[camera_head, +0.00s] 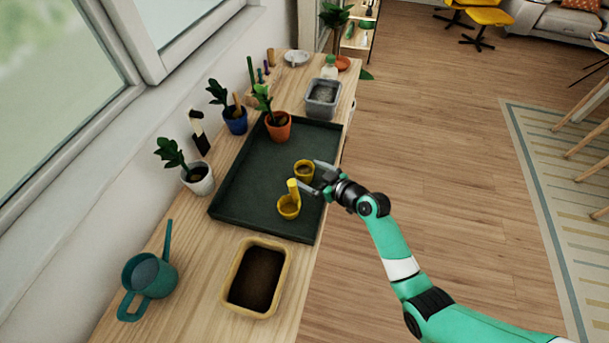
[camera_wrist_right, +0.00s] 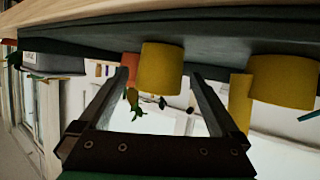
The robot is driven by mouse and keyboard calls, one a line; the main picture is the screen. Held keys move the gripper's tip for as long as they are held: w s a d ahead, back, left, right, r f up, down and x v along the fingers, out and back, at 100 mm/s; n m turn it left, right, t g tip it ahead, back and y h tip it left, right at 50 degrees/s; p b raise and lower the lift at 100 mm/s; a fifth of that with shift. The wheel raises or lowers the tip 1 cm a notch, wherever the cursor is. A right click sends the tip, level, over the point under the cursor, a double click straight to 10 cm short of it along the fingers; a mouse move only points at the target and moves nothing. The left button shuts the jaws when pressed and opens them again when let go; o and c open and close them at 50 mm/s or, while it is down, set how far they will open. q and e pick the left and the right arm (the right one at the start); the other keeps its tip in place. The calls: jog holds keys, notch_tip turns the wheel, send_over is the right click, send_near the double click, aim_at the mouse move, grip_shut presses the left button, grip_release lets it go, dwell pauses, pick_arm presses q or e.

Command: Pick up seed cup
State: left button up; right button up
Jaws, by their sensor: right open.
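A small yellow cup with brown contents (camera_head: 304,171) stands upright on the dark tray (camera_head: 262,168), near its right edge. I take it as the seed cup. A second yellow cup-shaped piece with a tall upright handle (camera_head: 289,207) stands just nearer on the tray. My right gripper (camera_head: 315,178) is open at the tray's right side, its fingers pointing at the first cup. In the right wrist view, which is upside down, this cup (camera_wrist_right: 160,70) shows between the open fingers, and the handled piece (camera_wrist_right: 283,82) lies outside them to the right. My left gripper is not in view.
A potted plant in terracotta (camera_head: 277,127) stands at the tray's far end, near a grey bin (camera_head: 322,98). A soil-filled tub (camera_head: 256,277) and a teal watering can (camera_head: 148,277) are at the near end. Blue (camera_head: 235,121) and white (camera_head: 198,180) plant pots line the window side.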

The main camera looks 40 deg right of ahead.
aim_at(299, 167)
jog(key=b+x, duration=0.2)
jog(key=x, duration=0.2)
jog(key=shift+w+f, duration=0.15)
jog(key=shift+w, duration=0.3)
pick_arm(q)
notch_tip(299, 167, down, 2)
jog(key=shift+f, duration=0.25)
pick_arm(e)
jog(key=c, duration=1.5)
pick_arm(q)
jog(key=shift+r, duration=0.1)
